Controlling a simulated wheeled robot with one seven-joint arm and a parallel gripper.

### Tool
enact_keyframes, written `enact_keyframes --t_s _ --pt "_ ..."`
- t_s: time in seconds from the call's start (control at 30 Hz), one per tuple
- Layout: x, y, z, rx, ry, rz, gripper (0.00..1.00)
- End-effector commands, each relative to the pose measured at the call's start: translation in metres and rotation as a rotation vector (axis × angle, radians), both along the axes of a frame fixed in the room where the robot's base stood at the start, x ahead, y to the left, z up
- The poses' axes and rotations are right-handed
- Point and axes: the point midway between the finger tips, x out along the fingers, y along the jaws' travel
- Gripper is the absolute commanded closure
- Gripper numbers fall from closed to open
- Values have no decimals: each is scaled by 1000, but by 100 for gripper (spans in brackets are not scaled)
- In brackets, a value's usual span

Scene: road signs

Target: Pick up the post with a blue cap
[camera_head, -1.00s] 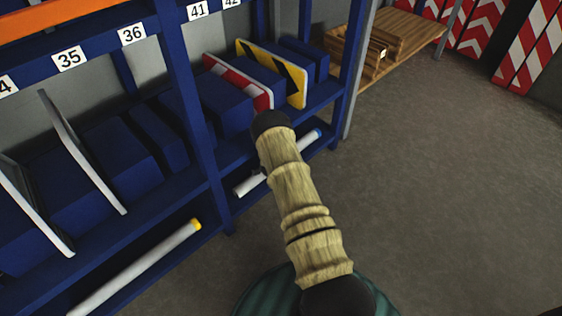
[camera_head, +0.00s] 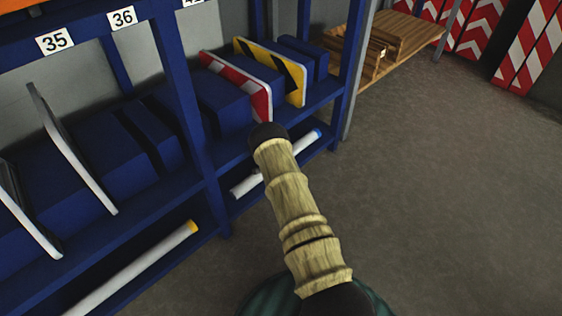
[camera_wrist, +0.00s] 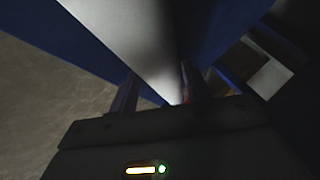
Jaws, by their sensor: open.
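The post with a blue cap (camera_head: 304,143) is white and lies on the lower shelf, right of the blue upright. Its blue cap (camera_head: 318,133) is at its far right end, and my arm covers its middle. In the head view my gripper is hidden behind my arm. In the wrist view my gripper (camera_wrist: 158,82) is open, its dark fingers apart. A broad pale surface (camera_wrist: 130,38) lies beyond and between the fingers; I cannot tell for certain whether it is this post. No grip on it shows.
A white post with a yellow cap (camera_head: 150,260) lies on the lower shelf at the left. A red-white sign (camera_head: 238,84) and a yellow-black sign (camera_head: 285,70) stand on the shelf above. A blue upright (camera_head: 186,110) divides the rack. The floor (camera_head: 450,200) at right is clear.

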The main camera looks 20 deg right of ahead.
Motion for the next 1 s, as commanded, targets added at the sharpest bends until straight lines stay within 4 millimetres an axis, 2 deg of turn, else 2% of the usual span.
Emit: enact_keyframes --t_s 0.27,0.37,0.5,0.53,0.8,1.0 --pt "0 -1 0 0 0 -2 52" --pt "0 -1 0 0 0 -2 67" --pt "-1 -1 0 0 0 -2 95" --pt "0 -1 2 -2 -3 -1 97" --pt "0 -1 3 -1 -3 -1 97" --pt "1 -1 18 -1 -3 -2 97"
